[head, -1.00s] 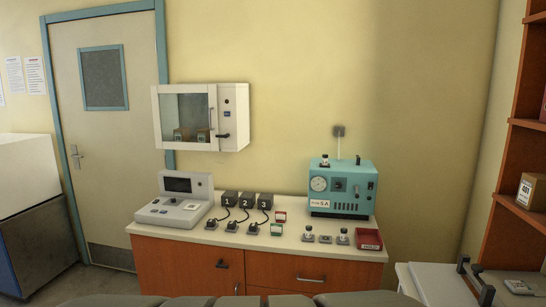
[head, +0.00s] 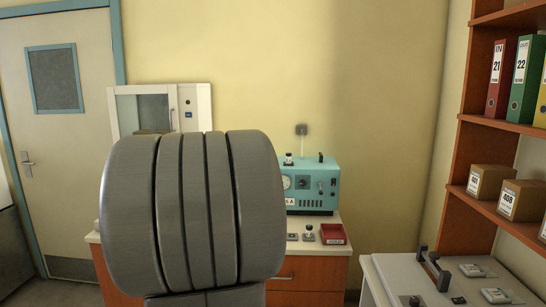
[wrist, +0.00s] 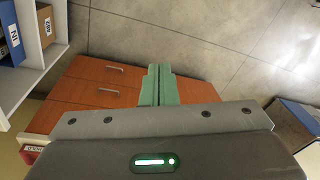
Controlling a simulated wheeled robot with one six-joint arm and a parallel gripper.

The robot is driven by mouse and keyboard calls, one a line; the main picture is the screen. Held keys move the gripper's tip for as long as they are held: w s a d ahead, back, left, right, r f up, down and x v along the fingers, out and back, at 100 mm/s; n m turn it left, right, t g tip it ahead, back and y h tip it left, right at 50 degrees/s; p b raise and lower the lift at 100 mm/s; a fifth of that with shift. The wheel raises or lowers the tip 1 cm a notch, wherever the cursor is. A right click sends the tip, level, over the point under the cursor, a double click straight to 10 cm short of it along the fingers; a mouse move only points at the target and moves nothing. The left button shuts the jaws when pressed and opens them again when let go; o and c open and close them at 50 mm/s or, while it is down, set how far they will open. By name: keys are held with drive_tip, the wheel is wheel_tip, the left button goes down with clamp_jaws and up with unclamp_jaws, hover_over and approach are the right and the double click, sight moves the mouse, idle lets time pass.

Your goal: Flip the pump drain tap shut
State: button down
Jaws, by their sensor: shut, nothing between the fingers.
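The counter (head: 337,250) has drawers below and a red tray (head: 332,234) at its right end. A white bench (head: 385,275) with a black handle stands at right, below shelves with boxes (head: 488,182) and binders. A glass-fronted wall cabinet (head: 188,108) is partly hidden behind my arm.

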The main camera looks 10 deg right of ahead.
drive_tip(key=w+a+r+n+y, duration=0.1)
drive_tip(key=w+a+r, duration=0.3)
drive_tip(key=w, duration=0.3)
drive_tip(key=w+a+r+y, duration=0.1)
drive_tip(key=w+a+r, duration=0.25)
drive_tip(key=w, duration=0.45)
drive_tip(key=w+a+r+n+y, duration=0.1)
drive_tip(key=w+a+r, duration=0.2)
drive_tip(key=w+a, duration=0.3)
drive_tip(key=w+a+r+n+y, duration=0.1)
drive_tip(key=w+a+r+n, duration=0.1)
drive_tip(key=w+a+r, duration=0.2)
drive_tip(key=w+a+r+n+y+p, duration=0.1)
drive_tip(key=w+a+r+n+y, duration=0.1)
drive_tip(key=w+a, duration=0.6)
drive_tip(key=shift+a+r+n, duration=0.5)
drive_tip(key=shift+a+r, duration=0.05)
drive_tip(key=shift+r, duration=0.7)
